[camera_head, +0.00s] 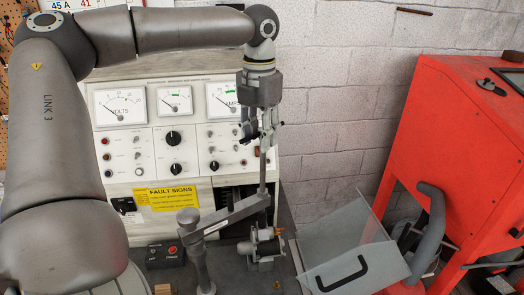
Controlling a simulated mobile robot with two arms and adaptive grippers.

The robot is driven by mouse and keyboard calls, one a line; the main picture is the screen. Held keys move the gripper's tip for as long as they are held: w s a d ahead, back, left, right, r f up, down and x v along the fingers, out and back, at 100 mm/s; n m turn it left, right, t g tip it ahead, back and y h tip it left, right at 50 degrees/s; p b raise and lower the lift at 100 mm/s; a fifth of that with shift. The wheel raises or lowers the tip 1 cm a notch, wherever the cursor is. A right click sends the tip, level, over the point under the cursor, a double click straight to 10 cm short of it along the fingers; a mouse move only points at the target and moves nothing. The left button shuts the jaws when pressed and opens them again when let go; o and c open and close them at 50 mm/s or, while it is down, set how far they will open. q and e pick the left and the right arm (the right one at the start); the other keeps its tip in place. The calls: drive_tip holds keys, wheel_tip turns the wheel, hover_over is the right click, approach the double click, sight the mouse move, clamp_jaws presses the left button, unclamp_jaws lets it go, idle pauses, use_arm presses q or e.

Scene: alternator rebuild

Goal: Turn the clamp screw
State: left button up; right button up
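The clamp screw (263,168) is a thin grey upright rod. It passes through the end of a flat grey clamp arm (232,212), which reaches out from a round post (197,250). A small alternator-like unit (266,247) with metal and copper-coloured parts sits below the screw. My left gripper (260,136) points straight down at the top of the screw, in front of the test bench panel. Its fingertips overlap the screw's top end, so whether they press on it cannot be told. My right gripper is not in view.
The bench panel (140,150) with dials and knobs stands close behind.

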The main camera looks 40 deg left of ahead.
sight(263, 155)
use_arm(q)
drive_tip(key=f, duration=0.3)
drive_tip(key=w+f+p, duration=0.1)
drive_tip(key=f, duration=0.2)
drive_tip(key=shift+w+f, duration=0.1)
drive_tip(key=shift+w, duration=0.05)
drive_tip(key=shift+c, duration=1.8)
clamp_jaws()
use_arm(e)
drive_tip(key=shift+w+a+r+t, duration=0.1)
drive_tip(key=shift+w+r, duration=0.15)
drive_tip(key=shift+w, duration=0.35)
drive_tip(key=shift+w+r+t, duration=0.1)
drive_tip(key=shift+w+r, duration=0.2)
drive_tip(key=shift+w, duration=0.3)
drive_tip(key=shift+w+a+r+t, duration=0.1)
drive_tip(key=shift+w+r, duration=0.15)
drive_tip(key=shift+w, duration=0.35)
